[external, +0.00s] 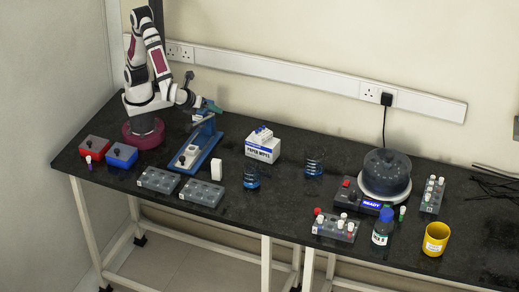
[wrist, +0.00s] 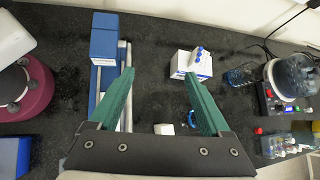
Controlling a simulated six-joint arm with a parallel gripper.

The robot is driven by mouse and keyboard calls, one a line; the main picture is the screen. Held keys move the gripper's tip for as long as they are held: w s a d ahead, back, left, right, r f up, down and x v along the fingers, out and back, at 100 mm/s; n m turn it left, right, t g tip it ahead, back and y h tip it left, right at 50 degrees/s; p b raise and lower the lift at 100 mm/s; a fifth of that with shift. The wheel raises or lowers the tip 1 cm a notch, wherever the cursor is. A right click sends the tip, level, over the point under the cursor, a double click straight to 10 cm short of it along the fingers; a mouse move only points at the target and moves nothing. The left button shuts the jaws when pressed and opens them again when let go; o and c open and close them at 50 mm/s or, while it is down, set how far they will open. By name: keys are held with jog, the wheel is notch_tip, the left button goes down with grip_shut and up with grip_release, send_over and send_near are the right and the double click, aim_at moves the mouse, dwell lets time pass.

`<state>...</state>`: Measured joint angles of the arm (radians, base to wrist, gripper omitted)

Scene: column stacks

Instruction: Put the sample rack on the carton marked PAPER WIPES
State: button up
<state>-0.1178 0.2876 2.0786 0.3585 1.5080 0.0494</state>
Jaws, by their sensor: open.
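The white carton marked PAPER WIPES (external: 262,153) stands mid-bench; it also shows in the wrist view (wrist: 183,68).
The blue instrument (external: 210,140) with rails stands below my arm. Grey trays (external: 160,180), a white block (external: 217,169) and blue wire holders (external: 251,178) lie around the carton. A domed device (external: 386,175), vial racks (external: 336,227) and a yellow cup (external: 436,238) occupy the right.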

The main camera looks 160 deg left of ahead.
jog(key=s+d+r+n+t+h, duration=0.1)
jog(key=s+d+n+t+h, duration=0.2)
jog(key=s+d, duration=0.9)
jog(key=d+t+h, duration=0.1)
jog(key=d+h, duration=0.2)
jog(key=shift+s+n, duration=0.15)
jog(key=shift+n, duration=0.25)
